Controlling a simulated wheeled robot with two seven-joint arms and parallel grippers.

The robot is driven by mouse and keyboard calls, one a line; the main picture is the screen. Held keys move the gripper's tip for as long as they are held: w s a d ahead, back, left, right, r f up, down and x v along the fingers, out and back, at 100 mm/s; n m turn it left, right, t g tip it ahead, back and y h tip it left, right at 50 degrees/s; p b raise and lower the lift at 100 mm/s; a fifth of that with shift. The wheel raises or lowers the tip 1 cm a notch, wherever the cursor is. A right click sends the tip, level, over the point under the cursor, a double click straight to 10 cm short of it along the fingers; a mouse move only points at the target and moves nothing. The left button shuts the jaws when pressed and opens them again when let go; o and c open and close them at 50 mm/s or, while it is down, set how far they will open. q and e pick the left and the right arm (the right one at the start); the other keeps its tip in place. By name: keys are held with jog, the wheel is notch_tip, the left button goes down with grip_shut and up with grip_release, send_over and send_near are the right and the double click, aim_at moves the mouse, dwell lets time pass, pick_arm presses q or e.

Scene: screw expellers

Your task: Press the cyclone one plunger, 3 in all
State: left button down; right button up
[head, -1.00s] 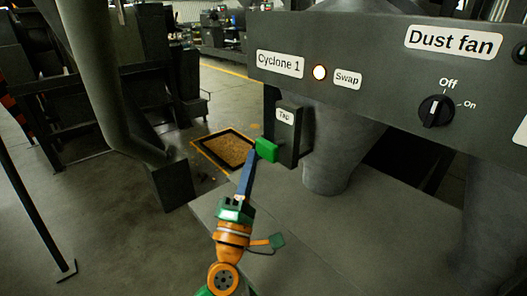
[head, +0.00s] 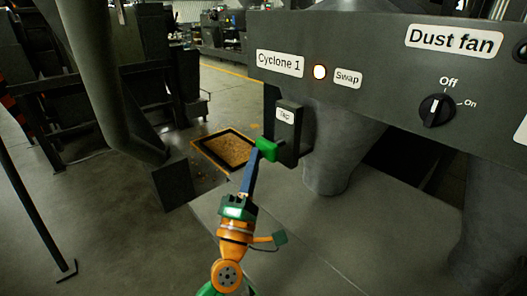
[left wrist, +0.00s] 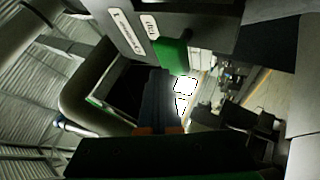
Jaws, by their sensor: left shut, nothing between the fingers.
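The cyclone one plunger is a green block (head: 267,149) on the left side of a dark box labelled "Tap" (head: 291,147), below the "Cyclone 1" label. My left gripper (head: 254,160) has its blue fingers shut and empty. Their tips are at the plunger's outer end in the head view; whether they touch it I cannot tell for sure. In the left wrist view the green plunger (left wrist: 173,55) is just above the dark blue fingertips (left wrist: 163,76). My right gripper is not in view.
A grey panel (head: 385,85) overhead carries a lit lamp (head: 319,72) beside the "Swap" label and the dust fan knob (head: 436,110), which points near Off. A grey cone (head: 330,160) stands behind the box. A black-framed floor tray (head: 226,149) lies to the left.

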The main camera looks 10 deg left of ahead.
pick_arm(q)
jog(key=shift+w+d+b, duration=0.45)
jog(key=shift+w+d, duration=0.25)
jog(key=shift+w, duration=0.25)
dwell(1.5)
jog(key=shift+s+a+p, duration=0.45)
jog(key=shift+s, duration=0.15)
jog(key=shift+s+a, duration=0.4)
jog(key=shift+s, duration=0.2)
jog(key=s+a, duration=0.1)
jog(key=s, duration=0.1)
jog(key=s+a+p, duration=0.1)
jog(key=s+a, duration=0.1)
jog(key=shift+f, duration=0.1)
dwell(0.6)
